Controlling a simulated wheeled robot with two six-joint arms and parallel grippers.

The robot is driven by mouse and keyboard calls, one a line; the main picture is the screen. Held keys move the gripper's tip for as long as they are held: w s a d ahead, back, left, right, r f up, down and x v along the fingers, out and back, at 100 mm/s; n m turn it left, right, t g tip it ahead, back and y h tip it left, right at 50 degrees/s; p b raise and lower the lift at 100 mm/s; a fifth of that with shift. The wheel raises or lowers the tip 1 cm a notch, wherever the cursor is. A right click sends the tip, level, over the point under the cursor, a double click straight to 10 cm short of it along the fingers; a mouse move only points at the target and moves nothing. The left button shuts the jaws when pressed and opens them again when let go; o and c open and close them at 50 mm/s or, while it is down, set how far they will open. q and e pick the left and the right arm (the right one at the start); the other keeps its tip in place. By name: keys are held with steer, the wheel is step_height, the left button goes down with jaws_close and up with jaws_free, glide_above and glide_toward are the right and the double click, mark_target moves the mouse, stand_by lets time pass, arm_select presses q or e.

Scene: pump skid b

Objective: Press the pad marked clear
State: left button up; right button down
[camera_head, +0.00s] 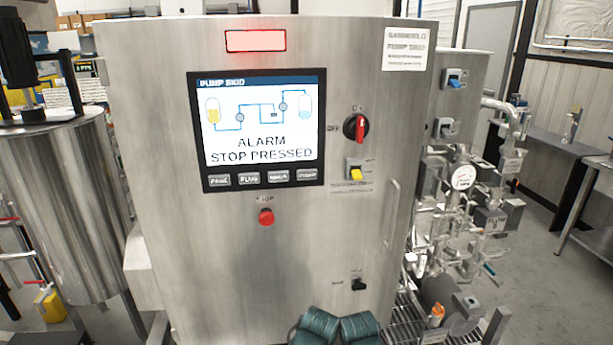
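A control panel screen (262,120) on the steel cabinet reads "PUMP SKID" and "ALARM STOP PRESSED". A row of grey pads runs along the black frame under it: the first pad (219,180), the second pad (249,178), the third pad (278,177) and the fourth pad (307,175). Their lettering is too small and blurred for me to tell which is marked clear. A red stop button (266,216) sits below the pads. Neither of my grippers is in view.
A red rotary switch (356,127) and a yellow switch (355,173) are right of the screen. A red lamp (255,41) is above it. A black switch (358,284) sits low. Teal ribbed shapes show at the bottom edge.

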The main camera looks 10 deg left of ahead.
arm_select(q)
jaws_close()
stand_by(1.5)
